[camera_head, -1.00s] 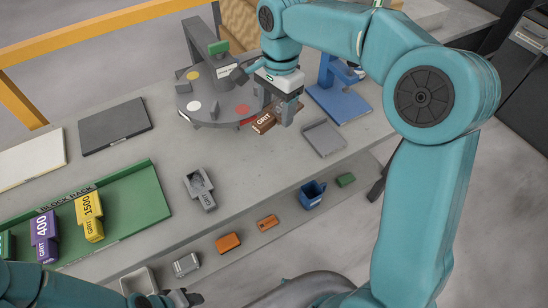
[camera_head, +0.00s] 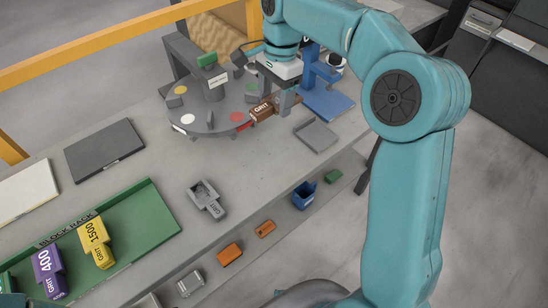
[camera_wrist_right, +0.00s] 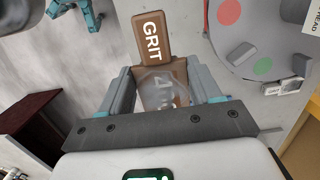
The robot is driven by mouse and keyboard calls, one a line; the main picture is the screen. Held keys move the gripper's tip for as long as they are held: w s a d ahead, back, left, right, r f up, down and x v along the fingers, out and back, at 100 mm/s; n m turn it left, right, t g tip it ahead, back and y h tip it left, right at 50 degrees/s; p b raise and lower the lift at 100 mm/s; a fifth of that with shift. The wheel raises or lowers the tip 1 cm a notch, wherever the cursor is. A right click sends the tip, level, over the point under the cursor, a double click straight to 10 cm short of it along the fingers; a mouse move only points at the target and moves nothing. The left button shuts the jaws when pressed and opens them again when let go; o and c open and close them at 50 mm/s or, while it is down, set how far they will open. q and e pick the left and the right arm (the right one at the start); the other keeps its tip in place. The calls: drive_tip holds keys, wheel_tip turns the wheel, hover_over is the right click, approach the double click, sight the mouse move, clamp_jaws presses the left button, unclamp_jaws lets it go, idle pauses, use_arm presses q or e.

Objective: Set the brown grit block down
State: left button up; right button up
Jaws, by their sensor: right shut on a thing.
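The brown grit block (camera_head: 264,108) is held in my right gripper (camera_head: 279,103), just beside the right edge of the round grey turntable (camera_head: 208,122). In the right wrist view the block's narrow end marked GRIT (camera_wrist_right: 152,38) sticks out beyond the fingers, and its wider body lies between the two jaws (camera_wrist_right: 165,88). The block appears raised above the bench; I cannot tell whether it touches anything. My left gripper is not in view.
A green block rack (camera_head: 150,215) holds purple and yellow grit blocks. A shallow grey tray (camera_head: 316,135) and a blue stand (camera_head: 328,104) are right of the gripper. A dark plate (camera_head: 104,149) lies left. Bench between is clear.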

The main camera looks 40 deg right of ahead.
hover_over(275, 160)
drive_tip(key=f, duration=1.4)
drive_tip(key=shift+d+f, duration=0.25)
drive_tip(key=shift+f, duration=2.45)
drive_tip(key=shift+f, duration=0.2)
drive_tip(key=o, duration=1.3)
drive_tip(key=shift+r, duration=0.15)
drive_tip(key=r, duration=0.8)
drive_tip(key=d+r, duration=0.1)
drive_tip(key=r, duration=0.3)
drive_tip(key=shift+d, duration=0.1)
